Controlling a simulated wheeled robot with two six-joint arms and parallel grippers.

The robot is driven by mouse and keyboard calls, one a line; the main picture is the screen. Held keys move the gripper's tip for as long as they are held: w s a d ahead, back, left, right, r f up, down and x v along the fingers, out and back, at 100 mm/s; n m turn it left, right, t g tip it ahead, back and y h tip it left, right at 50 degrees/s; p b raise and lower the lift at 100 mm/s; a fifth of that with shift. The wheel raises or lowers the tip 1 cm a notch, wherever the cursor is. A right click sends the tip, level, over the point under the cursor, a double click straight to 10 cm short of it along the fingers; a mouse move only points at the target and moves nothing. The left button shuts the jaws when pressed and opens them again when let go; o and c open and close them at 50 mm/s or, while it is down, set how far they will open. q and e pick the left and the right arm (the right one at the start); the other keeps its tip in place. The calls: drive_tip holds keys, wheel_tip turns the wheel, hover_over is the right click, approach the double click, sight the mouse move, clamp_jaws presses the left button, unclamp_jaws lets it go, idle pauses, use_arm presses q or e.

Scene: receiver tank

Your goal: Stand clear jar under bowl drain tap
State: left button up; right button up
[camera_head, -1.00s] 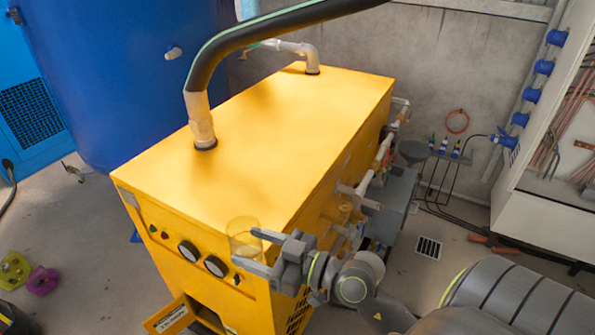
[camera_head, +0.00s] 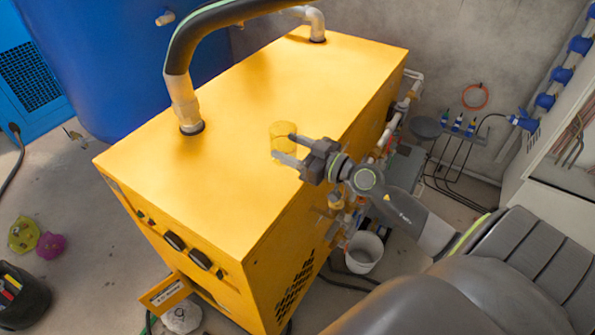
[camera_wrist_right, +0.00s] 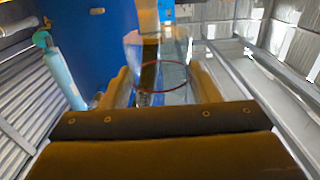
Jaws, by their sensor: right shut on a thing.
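The clear jar (camera_head: 283,131) looks like a see-through cylinder, tinted yellow by the machine top behind it. My right gripper (camera_head: 289,150) is shut on the jar, which appears upright against the yellow top; I cannot tell its height above it. In the right wrist view the jar (camera_wrist_right: 172,78) shows between the fingers, its round rim outlined in dark red. A small amber bowl (camera_head: 336,198) shows on the machine's right side, below my right wrist. Its drain tap is too small to make out. My left gripper is not in view.
The yellow machine (camera_head: 235,110) fills the middle, with pipes along its right side. A black hose (camera_head: 205,35) arches over its top. A white bucket (camera_head: 364,254) stands on the floor at its right. A blue tank (camera_head: 90,50) stands behind left.

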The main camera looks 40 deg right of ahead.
drive_tip(key=shift+a+f+b, duration=0.15)
drive_tip(key=shift+f+b, duration=0.65)
drive_tip(key=shift+f, duration=0.05)
drive_tip(key=f+b, duration=0.2)
drive_tip(key=a+f, duration=0.1)
drive_tip(key=shift+s+a+f+b, duration=0.1)
drive_tip(key=shift+s+b, duration=0.15)
drive_tip(key=shift+b, duration=0.15)
drive_tip(key=shift+f, duration=0.35)
drive_tip(key=shift+w+d+f, duration=0.1)
drive_tip(key=shift+d+f, duration=0.05)
drive_tip(key=shift+d, duration=0.15)
drive_tip(key=shift+d+f+b, duration=0.1)
drive_tip(key=shift+f+b, duration=0.5)
drive_tip(key=shift+b, duration=0.1)
drive_tip(key=shift+f+b, duration=0.85)
drive_tip(key=shift+f, duration=0.35)
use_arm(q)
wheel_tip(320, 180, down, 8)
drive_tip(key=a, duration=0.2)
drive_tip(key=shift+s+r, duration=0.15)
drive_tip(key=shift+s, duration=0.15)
